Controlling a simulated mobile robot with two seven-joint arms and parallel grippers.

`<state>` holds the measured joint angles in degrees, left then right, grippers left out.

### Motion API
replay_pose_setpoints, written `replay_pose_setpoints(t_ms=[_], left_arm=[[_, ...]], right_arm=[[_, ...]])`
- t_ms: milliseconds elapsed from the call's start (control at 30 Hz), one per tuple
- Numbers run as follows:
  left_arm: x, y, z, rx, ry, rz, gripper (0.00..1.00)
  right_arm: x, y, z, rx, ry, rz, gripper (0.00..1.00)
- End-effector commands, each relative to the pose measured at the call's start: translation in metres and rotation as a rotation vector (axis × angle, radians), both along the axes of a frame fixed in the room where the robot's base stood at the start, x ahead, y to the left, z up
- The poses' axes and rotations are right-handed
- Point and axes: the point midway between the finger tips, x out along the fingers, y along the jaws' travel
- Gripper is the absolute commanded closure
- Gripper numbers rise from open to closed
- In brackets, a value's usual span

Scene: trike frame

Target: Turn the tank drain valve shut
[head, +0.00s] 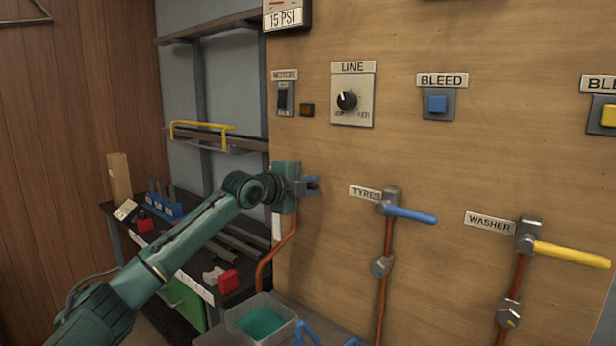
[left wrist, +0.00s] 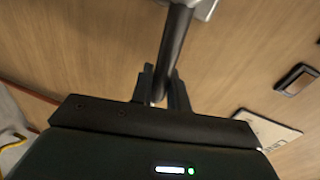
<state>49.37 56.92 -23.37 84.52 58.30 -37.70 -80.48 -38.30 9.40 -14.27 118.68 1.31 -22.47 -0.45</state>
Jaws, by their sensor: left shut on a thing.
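My left gripper (head: 312,184) is up against the wooden panel, above a bent copper pipe (head: 286,250) that runs down toward a grey bin. In the left wrist view its fingers (left wrist: 162,88) are shut on a dark round lever (left wrist: 178,40). The lever leads up to a grey metal body (left wrist: 206,7), cut off by the picture's top edge. In the head view my gripper and wrist hide the lever and valve body. A pale tag (head: 277,227) beside the pipe shows no readable text. My right gripper is not in view.
To the right are the TYRES valve with a blue lever (head: 410,214) and the WASHER valve with a yellow lever (head: 572,254). A switch (head: 283,97) and the LINE dial (head: 347,100) sit above. The grey bin (head: 240,327) holds green liquid. A cluttered bench (head: 235,262) stands left.

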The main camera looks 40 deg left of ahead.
Motion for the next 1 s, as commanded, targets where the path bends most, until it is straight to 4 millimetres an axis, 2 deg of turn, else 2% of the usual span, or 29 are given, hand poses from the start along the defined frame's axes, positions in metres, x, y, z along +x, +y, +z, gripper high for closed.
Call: replay_pose_setpoints(t_ms=[300, 767, 800, 1000], left_arm=[[-0.0001, 0.0003, -0.0082, 0.089, -0.005, 0.001, 1.0], [0.0, 0.0005, -0.01, 0.101, -0.004, 0.0, 1.0], [0.0, 0.0005, -0.0101, 0.101, -0.004, 0.0, 0.8], [0.0, 0.0005, -0.0094, 0.098, -0.006, 0.001, 0.64]], right_arm=[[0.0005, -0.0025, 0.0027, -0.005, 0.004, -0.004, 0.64], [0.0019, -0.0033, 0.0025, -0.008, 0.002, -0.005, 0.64], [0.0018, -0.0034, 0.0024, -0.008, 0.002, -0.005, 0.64], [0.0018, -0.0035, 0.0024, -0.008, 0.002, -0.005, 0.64]])
